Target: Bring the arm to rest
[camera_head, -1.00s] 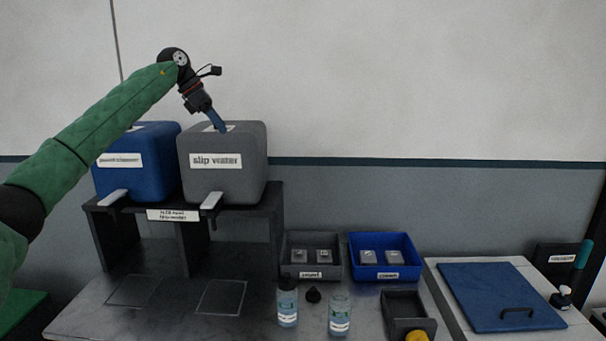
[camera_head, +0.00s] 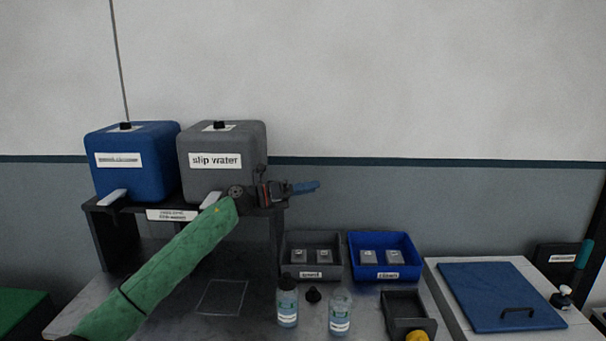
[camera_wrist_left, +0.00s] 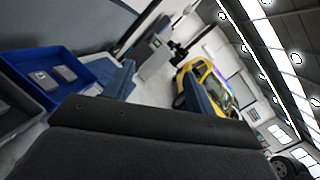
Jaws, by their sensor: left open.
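My left arm comes in from the lower left of the head view in a green sleeve. My left gripper (camera_head: 305,187) is in front of the lower right part of the grey "slip water" container, with its blue fingers pointing right. It is open, and nothing shows between the fingers. In the left wrist view the two blue fingers (camera_wrist_left: 158,88) stand apart, with a yellow car far off behind them. My right gripper is not in view.
The blue container (camera_head: 135,175) and grey container (camera_head: 222,139) stand on a black rack. The wall above is clear.

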